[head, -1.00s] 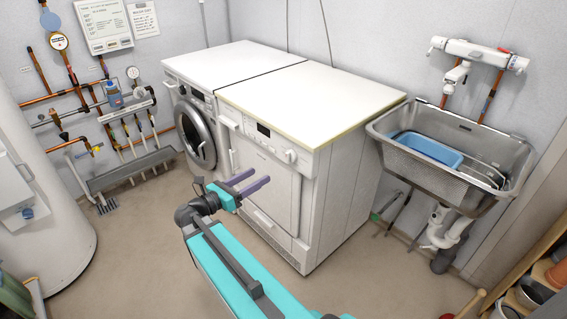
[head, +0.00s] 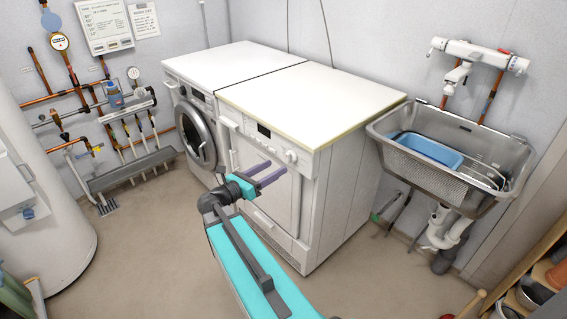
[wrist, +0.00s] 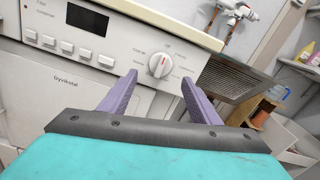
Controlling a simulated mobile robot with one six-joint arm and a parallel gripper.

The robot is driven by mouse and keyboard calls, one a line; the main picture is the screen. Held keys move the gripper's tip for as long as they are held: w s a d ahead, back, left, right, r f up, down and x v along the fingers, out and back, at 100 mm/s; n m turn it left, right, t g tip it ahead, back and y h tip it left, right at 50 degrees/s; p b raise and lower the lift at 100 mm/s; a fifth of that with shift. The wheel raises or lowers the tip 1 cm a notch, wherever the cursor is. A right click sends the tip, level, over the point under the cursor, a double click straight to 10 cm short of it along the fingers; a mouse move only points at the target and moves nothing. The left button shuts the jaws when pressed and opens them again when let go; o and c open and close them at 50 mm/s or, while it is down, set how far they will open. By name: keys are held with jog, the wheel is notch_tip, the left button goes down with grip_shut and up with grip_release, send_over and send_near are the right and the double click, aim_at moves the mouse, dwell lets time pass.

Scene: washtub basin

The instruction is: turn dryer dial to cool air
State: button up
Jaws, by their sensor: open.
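The dryer (head: 318,180) is the right one of two white machines. Its dial (head: 291,156) sits at the right end of the front panel. My gripper (head: 273,170) has purple fingers and is open and empty, in front of the dryer and a little below and left of the dial. In the wrist view my gripper (wrist: 160,88) has its fingers either side of the dial's place in the picture, apart from it.
The dryer's dark display (wrist: 83,17) and several buttons (wrist: 66,47) lie left of the dial. A washing machine (head: 195,130) stands left of the dryer. A metal sink (head: 450,165) with a blue basin (head: 427,150) hangs at right. The floor in front is clear.

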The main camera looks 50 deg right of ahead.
aim_at(287, 160)
jog(key=shift+s+d, duration=0.2)
jog(key=shift+d, duration=3.05)
jog(key=c, duration=0.9)
jog(key=shift+a, duration=0.3)
jog(key=shift+c, duration=0.8)
jog(key=shift+d, duration=0.2)
jog(key=shift+m, duration=0.3)
